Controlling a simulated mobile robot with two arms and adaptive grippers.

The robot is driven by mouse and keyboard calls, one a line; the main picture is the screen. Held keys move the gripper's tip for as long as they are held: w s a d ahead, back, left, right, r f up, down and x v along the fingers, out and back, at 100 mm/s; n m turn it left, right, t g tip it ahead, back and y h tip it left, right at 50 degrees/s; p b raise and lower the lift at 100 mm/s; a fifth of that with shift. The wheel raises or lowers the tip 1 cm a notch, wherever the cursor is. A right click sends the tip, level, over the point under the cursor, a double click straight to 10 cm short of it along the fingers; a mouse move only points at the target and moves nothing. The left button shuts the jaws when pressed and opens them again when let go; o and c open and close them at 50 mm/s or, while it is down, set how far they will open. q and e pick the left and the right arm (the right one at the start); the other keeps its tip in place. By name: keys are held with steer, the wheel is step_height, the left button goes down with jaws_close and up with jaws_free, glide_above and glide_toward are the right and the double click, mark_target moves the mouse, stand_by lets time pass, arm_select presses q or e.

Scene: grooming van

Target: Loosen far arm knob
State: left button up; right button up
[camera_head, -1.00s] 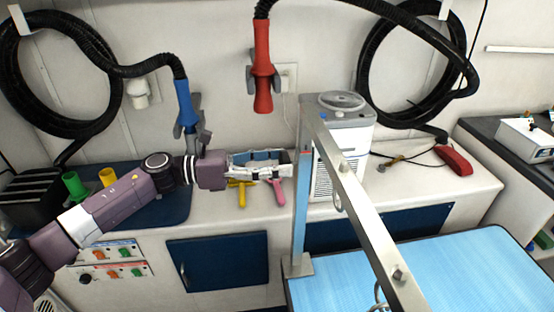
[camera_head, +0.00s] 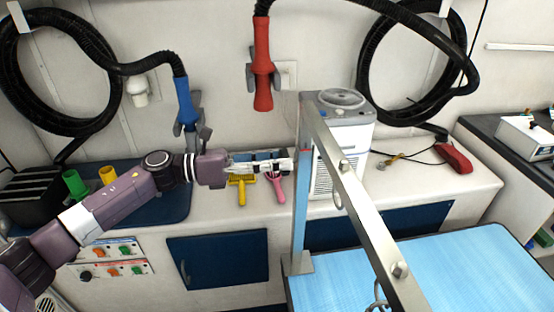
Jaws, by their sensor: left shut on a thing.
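The grooming arm has an upright post (camera_head: 300,215) at the far left corner of the blue table and a long metal bar (camera_head: 362,214) coming towards me. My left gripper (camera_head: 288,164) reaches in from the left, level, with its fingertips at the left side of the upper post. Its fingers are closed together on a small thing there, which fits the far arm knob; the fingers hide nearly all of it. Round bolt heads show on the bar, one near its far end (camera_head: 344,167) and one nearer me (camera_head: 399,270). My right gripper is not in view.
A yellow brush (camera_head: 241,188) and a pink brush (camera_head: 276,187) lie on the counter below my left gripper. A white machine (camera_head: 345,140) stands just behind the post. A red dryer nozzle (camera_head: 263,70) hangs above. The blue tabletop (camera_head: 460,270) is clear.

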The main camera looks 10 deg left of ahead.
arm_select(q)
steer(key=n+p, duration=0.1)
steer(key=n, duration=0.4)
steer(key=n+p, duration=0.2)
steer(key=n, duration=0.2)
steer(key=shift+w+a+n, duration=0.1)
steer(key=shift+w+n, duration=0.1)
steer(key=shift+n, duration=0.2)
steer(key=n+p, duration=0.3)
steer(key=n, duration=0.2)
steer(key=shift+f, duration=0.15)
steer(key=n+p, duration=0.2)
steer(key=n, duration=0.3)
steer(key=shift+f, duration=0.2)
steer(key=shift+p, duration=0.3)
steer(key=o, duration=1.2)
steer(key=shift+f, duration=0.1)
steer(key=shift+c, duration=0.2)
steer(key=v, duration=1.2)
